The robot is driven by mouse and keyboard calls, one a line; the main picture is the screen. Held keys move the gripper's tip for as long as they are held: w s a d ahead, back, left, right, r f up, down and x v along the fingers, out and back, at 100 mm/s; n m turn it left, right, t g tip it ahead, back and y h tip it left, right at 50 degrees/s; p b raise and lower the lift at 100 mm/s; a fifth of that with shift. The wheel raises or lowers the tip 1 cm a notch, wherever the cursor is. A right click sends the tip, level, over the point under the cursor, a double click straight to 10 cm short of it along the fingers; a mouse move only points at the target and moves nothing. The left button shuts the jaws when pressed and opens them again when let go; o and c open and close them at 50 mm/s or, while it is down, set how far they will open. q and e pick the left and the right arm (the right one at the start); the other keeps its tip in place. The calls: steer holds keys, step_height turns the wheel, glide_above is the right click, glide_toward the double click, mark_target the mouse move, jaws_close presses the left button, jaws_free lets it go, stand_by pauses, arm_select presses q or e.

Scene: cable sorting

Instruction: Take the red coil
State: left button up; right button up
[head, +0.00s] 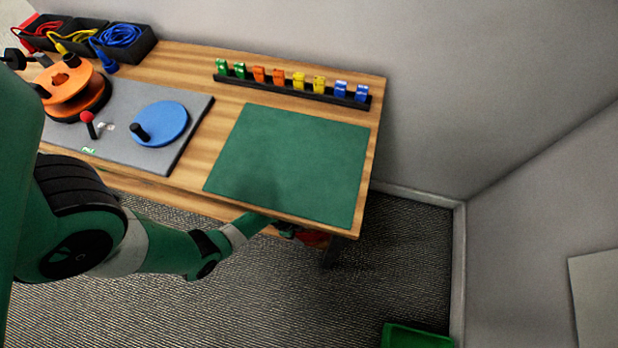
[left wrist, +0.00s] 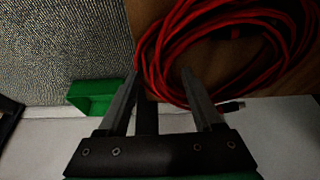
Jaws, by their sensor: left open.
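The red coil (left wrist: 225,45) is a loose bundle of red cable loops on a brown wooden surface at the top of the left wrist view. A dark plug (left wrist: 232,106) shows at its lower right. In the head view only a small red patch (head: 312,238) shows at the table's front right edge, mostly hidden. My left gripper (left wrist: 161,77) is open, its two fingertips at the lower left side of the coil with nothing clamped between them. In the head view it (head: 287,230) is by the table's front edge. My right gripper is not in view.
A green mat (head: 290,165) lies bare on the table, with a rack (head: 290,88) of coloured clips behind it. A grey board with a blue disc (head: 161,124) and an orange reel (head: 65,90) is left. Black bins hold cables (head: 122,35). A green bin (head: 415,338) stands on the floor.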

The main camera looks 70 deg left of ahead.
arm_select(q)
steer(key=shift+w, duration=0.15)
steer(key=shift+f, duration=0.1)
jaws_close()
stand_by(1.3)
